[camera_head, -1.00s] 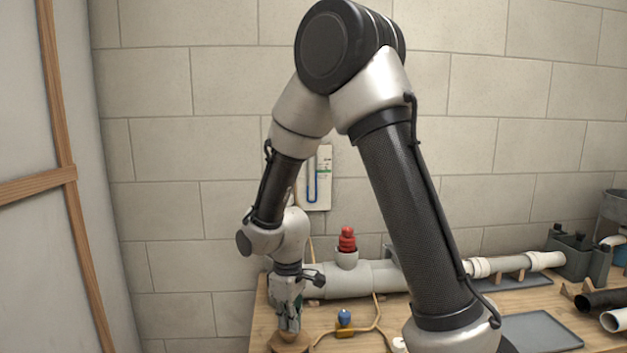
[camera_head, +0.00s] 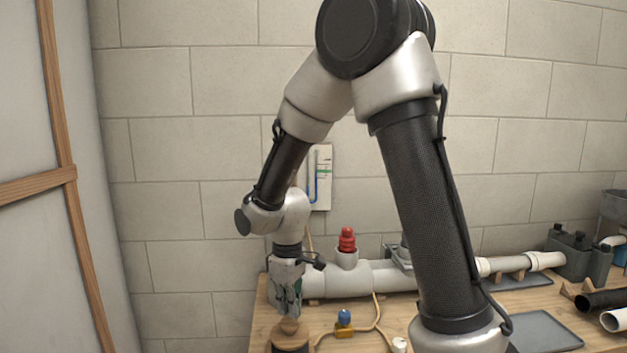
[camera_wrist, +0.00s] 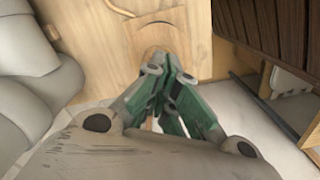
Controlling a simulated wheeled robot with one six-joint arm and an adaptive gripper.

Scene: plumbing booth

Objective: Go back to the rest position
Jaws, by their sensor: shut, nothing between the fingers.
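My gripper (camera_head: 289,312) points down over the left end of the wooden bench (camera_head: 262,322) in the head view. A round wooden piece (camera_head: 290,338) with a knob on top stands just below its fingertips. I cannot tell whether they touch. In the wrist view my gripper (camera_wrist: 165,72) shows green fingers with the tips together and nothing between them. Pale wood lies beyond the tips there.
A grey pipe (camera_head: 345,282) with a red-topped fitting (camera_head: 347,240) runs along the back of the bench. A blue and yellow valve (camera_head: 344,322) sits right of my gripper.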

